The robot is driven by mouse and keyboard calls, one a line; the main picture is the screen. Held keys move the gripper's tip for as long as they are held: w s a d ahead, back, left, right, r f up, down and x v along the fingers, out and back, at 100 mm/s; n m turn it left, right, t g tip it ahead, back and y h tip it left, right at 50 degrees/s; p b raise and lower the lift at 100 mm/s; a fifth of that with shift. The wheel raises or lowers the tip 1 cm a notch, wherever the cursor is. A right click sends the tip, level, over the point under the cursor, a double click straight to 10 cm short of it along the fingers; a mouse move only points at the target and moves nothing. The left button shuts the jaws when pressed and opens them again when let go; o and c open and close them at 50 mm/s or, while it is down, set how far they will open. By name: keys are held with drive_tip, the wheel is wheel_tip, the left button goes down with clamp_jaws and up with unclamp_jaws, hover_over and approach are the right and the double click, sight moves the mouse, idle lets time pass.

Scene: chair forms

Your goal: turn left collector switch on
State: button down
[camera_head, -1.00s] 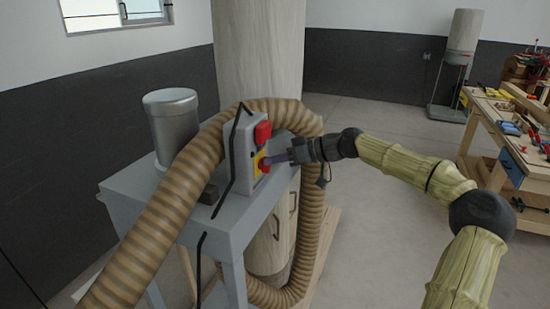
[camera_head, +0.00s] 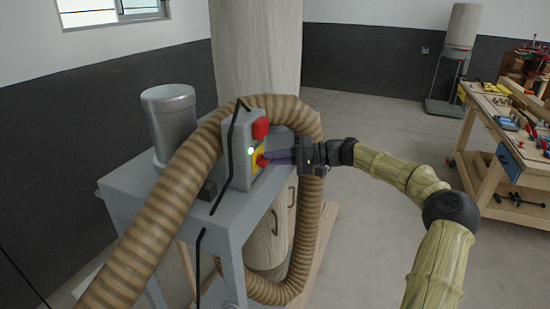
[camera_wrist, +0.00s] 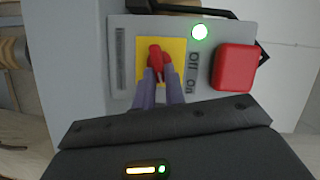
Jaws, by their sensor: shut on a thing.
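The collector switch is a red knob (camera_wrist: 154,57) on a yellow plate (camera_wrist: 178,47), set in a grey control box (camera_head: 236,166) on the metal stand. "Off" and "On" are printed beside the plate in the wrist view. A green light (camera_wrist: 199,31) near the knob glows; it also shows in the head view (camera_head: 250,151). My gripper (camera_wrist: 160,82), with purple fingers, is shut on the red knob, reaching it from the right in the head view. The fingers hide part of the knob.
A large red button (camera_wrist: 235,66) sits beside the knob. A ribbed brown hose (camera_head: 175,205) arches around the box, close to my gripper. A grey cylinder (camera_head: 170,125) stands on the stand. A workbench with tools (camera_head: 508,150) is at the right; open floor lies between.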

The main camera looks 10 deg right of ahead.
drive_tip(key=shift+w+f+m+y, duration=0.15)
drive_tip(key=shift+m+y, duration=0.35)
drive_tip(key=shift+m, duration=0.9)
drive_tip(key=shift+f, duration=0.1)
drive_tip(key=c, duration=1.5)
unclamp_jaws()
drive_tip(key=shift+d, duration=0.1)
drive_tip(key=shift+o, duration=0.2)
drive_tip(key=shift+b, duration=0.3)
drive_tip(key=b+v, duration=0.5)
drive_tip(key=v, duration=1.2)
drive_tip(key=shift+d+f, duration=0.15)
drive_tip(key=shift+f, duration=0.05)
